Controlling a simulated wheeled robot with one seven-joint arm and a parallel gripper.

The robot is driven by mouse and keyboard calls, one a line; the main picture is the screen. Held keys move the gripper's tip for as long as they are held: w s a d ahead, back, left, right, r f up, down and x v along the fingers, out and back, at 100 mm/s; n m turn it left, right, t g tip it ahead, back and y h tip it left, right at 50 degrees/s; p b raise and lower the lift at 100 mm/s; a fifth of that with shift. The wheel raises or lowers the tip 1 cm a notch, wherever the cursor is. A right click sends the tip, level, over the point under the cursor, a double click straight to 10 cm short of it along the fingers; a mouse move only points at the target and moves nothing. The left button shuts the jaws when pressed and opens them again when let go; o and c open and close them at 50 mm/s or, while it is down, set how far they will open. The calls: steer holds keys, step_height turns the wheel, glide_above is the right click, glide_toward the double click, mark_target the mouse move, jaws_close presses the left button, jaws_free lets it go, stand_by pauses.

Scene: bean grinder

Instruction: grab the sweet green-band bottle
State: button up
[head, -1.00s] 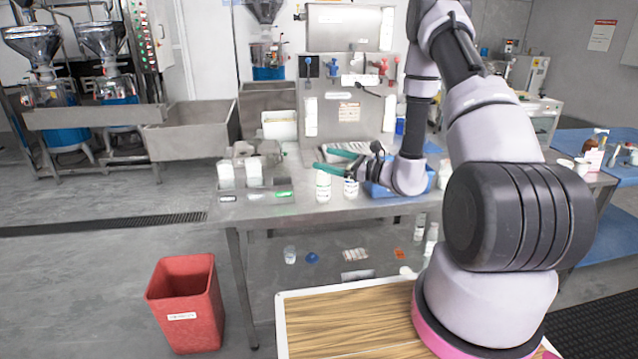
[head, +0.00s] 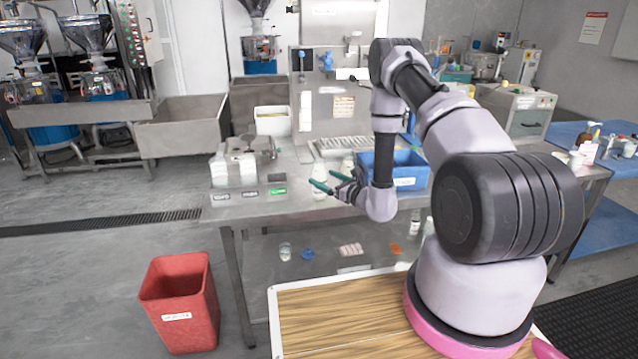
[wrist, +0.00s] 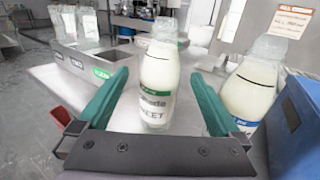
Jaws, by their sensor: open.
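In the wrist view a milky white bottle (wrist: 158,75) with a label and a green band stands upright between the two green fingers of my gripper (wrist: 160,80). The fingers are open, with a visible gap on each side of the bottle. A second milky bottle (wrist: 250,85) with a clear top and a coloured label strip stands just right of the right finger. The label wording is only partly readable, so I cannot tell which bottle is the sweet one. In the head view my gripper (head: 328,181) is low over the steel table, with the bottle (head: 320,169) at its fingers.
A blue bin (head: 405,170) stands right of the gripper, close behind my wrist. A grey holder with white containers and coloured tags (head: 250,193) stands to the left. The steel table (head: 300,205) is clear in front. A red bin (head: 180,305) is on the floor.

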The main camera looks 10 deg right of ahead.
mark_target(318, 174)
steer(key=shift+x, duration=1.9)
steer(key=c, duration=1.4)
steer(key=shift+o, duration=0.2)
